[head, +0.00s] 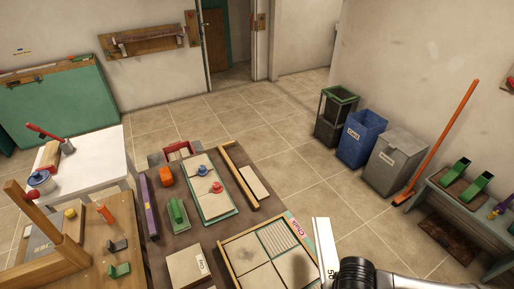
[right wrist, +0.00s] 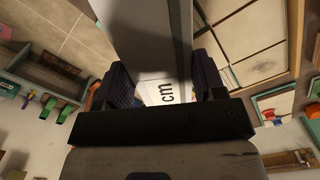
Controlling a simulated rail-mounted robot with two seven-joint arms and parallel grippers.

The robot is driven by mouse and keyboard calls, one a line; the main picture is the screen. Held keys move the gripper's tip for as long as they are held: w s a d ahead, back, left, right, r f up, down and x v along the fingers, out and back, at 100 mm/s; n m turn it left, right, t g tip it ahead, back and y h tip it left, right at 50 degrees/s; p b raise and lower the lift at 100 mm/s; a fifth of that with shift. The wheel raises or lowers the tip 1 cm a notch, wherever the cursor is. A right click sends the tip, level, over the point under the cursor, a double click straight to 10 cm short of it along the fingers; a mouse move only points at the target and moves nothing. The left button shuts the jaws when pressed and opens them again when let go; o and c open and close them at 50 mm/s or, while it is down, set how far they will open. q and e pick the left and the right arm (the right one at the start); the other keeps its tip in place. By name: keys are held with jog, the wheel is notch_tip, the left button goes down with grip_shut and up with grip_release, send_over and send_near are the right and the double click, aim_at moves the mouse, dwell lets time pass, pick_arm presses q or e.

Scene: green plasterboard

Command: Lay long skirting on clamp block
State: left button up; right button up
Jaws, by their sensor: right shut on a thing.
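A long white skirting board (head: 323,248) marked "50" stands up at the bottom of the head view, beside my dark right wrist. In the right wrist view my right gripper (right wrist: 160,90) is shut on the skirting (right wrist: 150,35), which runs up between its two dark fingers; the letters "cm" show on it. A green block (head: 177,213) with a raised middle sits on the brown table, left of the skirting. Smaller grey and green pieces lie on the wooden bench at left. I cannot tell for certain which is the clamp block. My left gripper is not in view.
The brown table holds a wooden-framed tray (head: 268,262), a panel (head: 209,190) with blue and red knobs, a purple bar (head: 150,207) and a pale box (head: 188,268). Bins (head: 395,160) and a broom (head: 440,143) stand at right. Tiled floor (head: 290,165) between is clear.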

jog(key=w+a+r+n, duration=0.1)
jog(key=w+r, duration=0.4)
jog(key=r, duration=0.6)
jog(key=w+a+r, duration=0.1)
jog(key=w+r, duration=0.4)
jog(key=r, duration=0.6)
jog(key=s+r+p, duration=0.9)
jog(key=r+p, duration=0.3)
jog(key=p, duration=0.5)
jog(key=shift+r, duration=0.4)
